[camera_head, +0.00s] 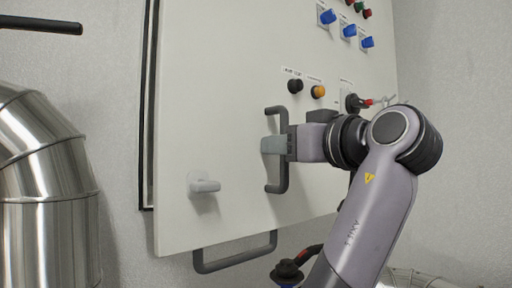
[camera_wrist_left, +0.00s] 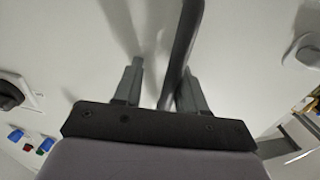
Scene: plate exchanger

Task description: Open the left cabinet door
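The pale cabinet door (camera_head: 225,70) fills the middle of the head view. A dark strip shows along its left edge, where it stands in front of the frame behind. A grey upright bar handle (camera_head: 275,187) is on the door; it also shows in the left wrist view (camera_wrist_left: 183,35). My left gripper (camera_head: 272,146) is at the middle of this handle. In the left wrist view its two fingers (camera_wrist_left: 160,88) are apart on either side of the bar. The bar is close to the right finger, and a gap shows at the left finger. My right gripper is not visible.
A white latch knob (camera_head: 204,185) sticks out at the door's lower left. A second grey handle (camera_head: 235,260) is below the door. Knobs and switches (camera_head: 348,31) are at the upper right. A shiny metal duct (camera_head: 40,190) stands at the left.

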